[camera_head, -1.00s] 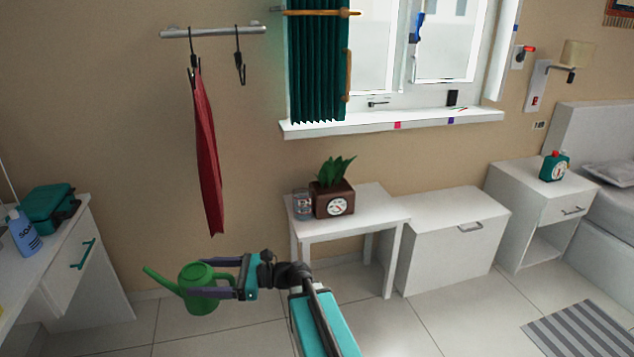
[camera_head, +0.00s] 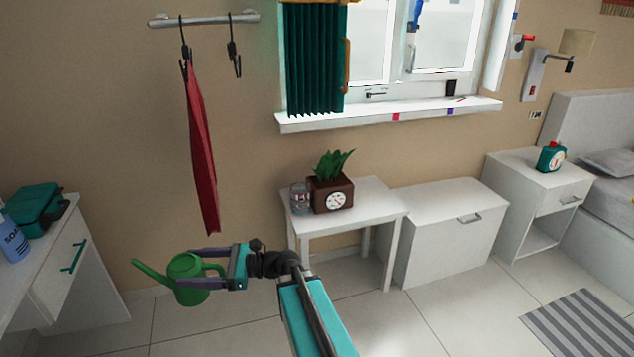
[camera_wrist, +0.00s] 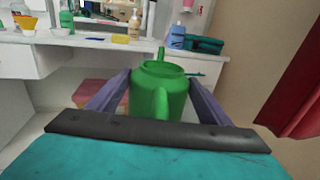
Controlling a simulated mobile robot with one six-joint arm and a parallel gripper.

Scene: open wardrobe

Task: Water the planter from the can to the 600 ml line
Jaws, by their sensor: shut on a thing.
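The green watering can (camera_head: 187,279) is held in the air by my gripper (camera_head: 208,268), left of the white side table. Its spout points left and up, and its body looks about upright. In the wrist view the can (camera_wrist: 158,92) sits between my two purple fingers (camera_wrist: 158,98). The planter (camera_head: 331,192) is a brown box with green leaves and a round dial on its front. It stands on the side table, well to the right of the can and higher in the picture. The dial's reading is too small to make out.
A clear glass-like container (camera_head: 299,199) stands left of the planter on the white side table (camera_head: 375,196). A red garment (camera_head: 202,150) hangs above the can. A desk (camera_head: 62,270) is at the left, a white chest (camera_head: 450,230) at the right.

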